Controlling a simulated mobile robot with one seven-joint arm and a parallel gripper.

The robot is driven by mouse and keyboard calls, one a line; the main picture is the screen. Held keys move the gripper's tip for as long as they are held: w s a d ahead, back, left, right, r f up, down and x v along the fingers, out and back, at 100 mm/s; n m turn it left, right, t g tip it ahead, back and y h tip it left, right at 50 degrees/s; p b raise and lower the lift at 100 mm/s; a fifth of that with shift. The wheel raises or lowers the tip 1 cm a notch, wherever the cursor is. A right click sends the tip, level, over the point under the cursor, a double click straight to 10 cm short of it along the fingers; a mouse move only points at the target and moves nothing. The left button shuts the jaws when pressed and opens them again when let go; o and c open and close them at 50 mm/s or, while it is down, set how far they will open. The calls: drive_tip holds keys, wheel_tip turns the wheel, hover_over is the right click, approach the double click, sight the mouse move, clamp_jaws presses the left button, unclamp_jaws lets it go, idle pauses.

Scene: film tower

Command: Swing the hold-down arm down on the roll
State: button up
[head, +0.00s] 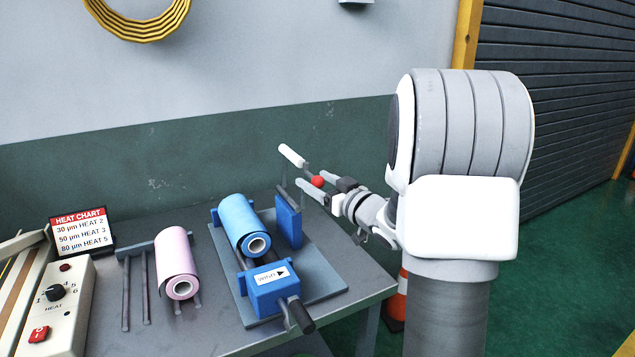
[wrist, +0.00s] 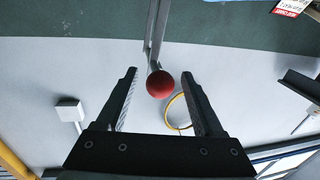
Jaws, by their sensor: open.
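The hold-down arm stands raised above a blue upright (head: 288,224), with a white bar (head: 291,156) at its upper end and a red ball knob (head: 317,181). The blue roll (head: 238,220) lies on the blue stand, left of and below the raised arm, and the arm is clear of it. My gripper (head: 314,184) is open at the knob. In the wrist view the red knob (wrist: 160,84) sits between the spread fingertips of my gripper (wrist: 159,73), with a gap on both sides. A grey bar (wrist: 155,35) runs up from the knob.
A blue block (head: 269,289) with an arrow label and dark handle stands in front of the roll. A pink roll (head: 176,262) rests on rails to the left. A heat control box (head: 62,305) and heat chart (head: 80,231) are further left. The table's right edge is clear.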

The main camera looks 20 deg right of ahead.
clamp_jaws()
idle(1.4)
